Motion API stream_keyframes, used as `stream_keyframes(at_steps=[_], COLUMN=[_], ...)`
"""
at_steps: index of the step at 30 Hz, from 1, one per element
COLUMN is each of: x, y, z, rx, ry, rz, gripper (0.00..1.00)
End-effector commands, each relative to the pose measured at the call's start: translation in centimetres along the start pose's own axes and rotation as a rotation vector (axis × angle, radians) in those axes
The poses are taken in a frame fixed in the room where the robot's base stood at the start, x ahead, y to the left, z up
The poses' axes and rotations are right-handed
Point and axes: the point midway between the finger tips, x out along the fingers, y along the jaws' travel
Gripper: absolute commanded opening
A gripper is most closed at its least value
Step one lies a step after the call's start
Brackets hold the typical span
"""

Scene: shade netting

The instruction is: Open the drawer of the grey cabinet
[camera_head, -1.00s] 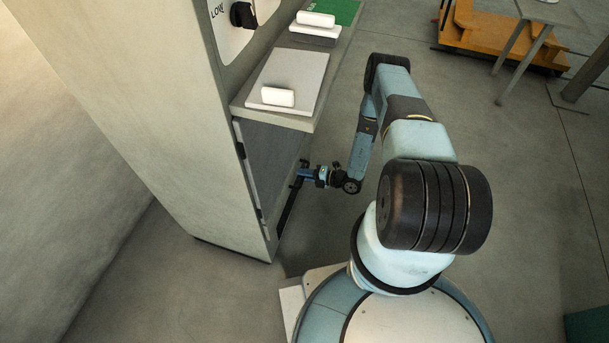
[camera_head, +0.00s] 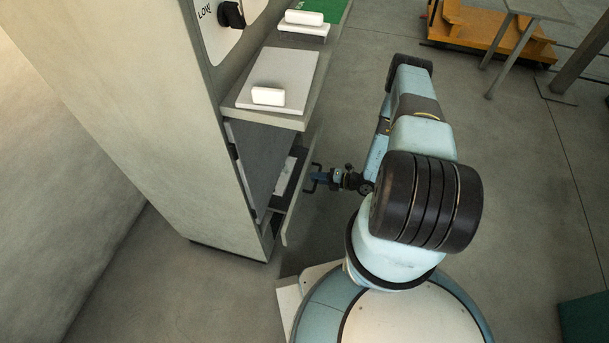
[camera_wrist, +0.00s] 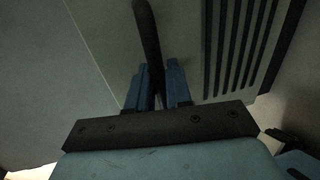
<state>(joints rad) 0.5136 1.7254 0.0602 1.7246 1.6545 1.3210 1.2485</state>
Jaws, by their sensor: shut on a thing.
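The grey cabinet (camera_head: 165,130) stands at the left in the head view. Its drawer (camera_head: 293,200) sits low, below the shelf, and is partly pulled out, with a light thing showing inside. A dark bar handle (camera_head: 313,175) is on the drawer's front. My gripper (camera_head: 322,178) is at the handle from the right. In the wrist view the blue fingers of my gripper (camera_wrist: 159,86) are closed around the dark handle (camera_wrist: 148,35), with the drawer's pale front behind.
A shelf (camera_head: 290,118) above the drawer juts out and bears a grey board with a white block (camera_head: 268,96). Another white block (camera_head: 305,18) lies farther back near a green surface. An orange pallet (camera_head: 490,35) and a table stand back right. The floor to the right is mostly clear.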

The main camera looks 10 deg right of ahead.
Motion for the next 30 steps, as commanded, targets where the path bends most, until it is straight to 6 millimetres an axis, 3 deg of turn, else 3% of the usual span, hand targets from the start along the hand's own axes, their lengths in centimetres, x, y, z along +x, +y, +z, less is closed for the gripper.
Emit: stream_keyframes(at_steps=[1,6,15,21,30], x=[-1.6,-5.8,-11.3,-13.1,-13.6], y=[-0.6,-1.5,-2.7,-3.1,-3.2], z=[0.0,-0.1,-0.2,-0.2,-0.3], rx=[0.004,0.004,0.003,0.003,0.004], ry=[-0.004,-0.003,0.001,0.002,0.004], rz=[-0.008,-0.010,-0.010,-0.010,-0.011], gripper=[0.00,0.00,0.00,0.00,0.00])
